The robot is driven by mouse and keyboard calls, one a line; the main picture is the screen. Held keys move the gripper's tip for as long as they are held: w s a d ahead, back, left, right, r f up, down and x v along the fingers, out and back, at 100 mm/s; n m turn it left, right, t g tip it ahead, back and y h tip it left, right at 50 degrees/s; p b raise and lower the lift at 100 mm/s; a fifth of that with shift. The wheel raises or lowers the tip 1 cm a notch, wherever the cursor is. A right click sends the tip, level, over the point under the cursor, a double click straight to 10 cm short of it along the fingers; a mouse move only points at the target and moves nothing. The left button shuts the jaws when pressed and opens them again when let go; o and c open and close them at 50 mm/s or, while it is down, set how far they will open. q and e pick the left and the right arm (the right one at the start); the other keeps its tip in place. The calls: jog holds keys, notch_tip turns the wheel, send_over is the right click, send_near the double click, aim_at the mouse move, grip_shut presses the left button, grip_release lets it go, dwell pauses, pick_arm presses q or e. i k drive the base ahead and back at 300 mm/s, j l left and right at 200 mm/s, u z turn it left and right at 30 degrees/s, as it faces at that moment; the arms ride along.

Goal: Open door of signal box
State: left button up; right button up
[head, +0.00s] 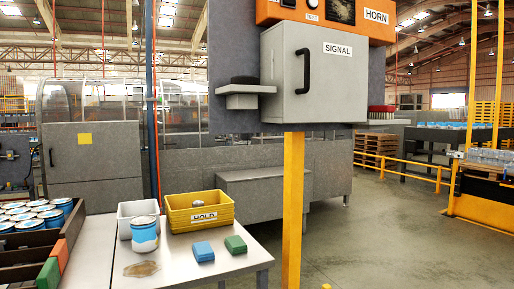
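The signal box (335,85) is a light grey cabinet labelled SIGNAL, mounted on a dark grey panel (232,50) on a yellow post (293,200). Its front door looks shut. A black vertical bar handle (303,71) is on the left part of the door. Neither of my grippers shows in the head view.
An orange unit (350,22) labelled HORN is above the box. A small shelf (243,90) with a dark item juts out at its left, and a red-topped brush (381,110) is at its right. Below left, a table (190,262) holds bins, a can and blocks. Floor at right is clear.

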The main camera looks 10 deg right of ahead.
aim_at(326, 70)
jog(key=l+u, duration=0.1)
jog(key=l, duration=0.5)
jog(key=k+l+u, duration=0.1)
jog(key=l, duration=0.55)
jog(key=k+l+u, duration=0.1)
jog(key=l, duration=0.5)
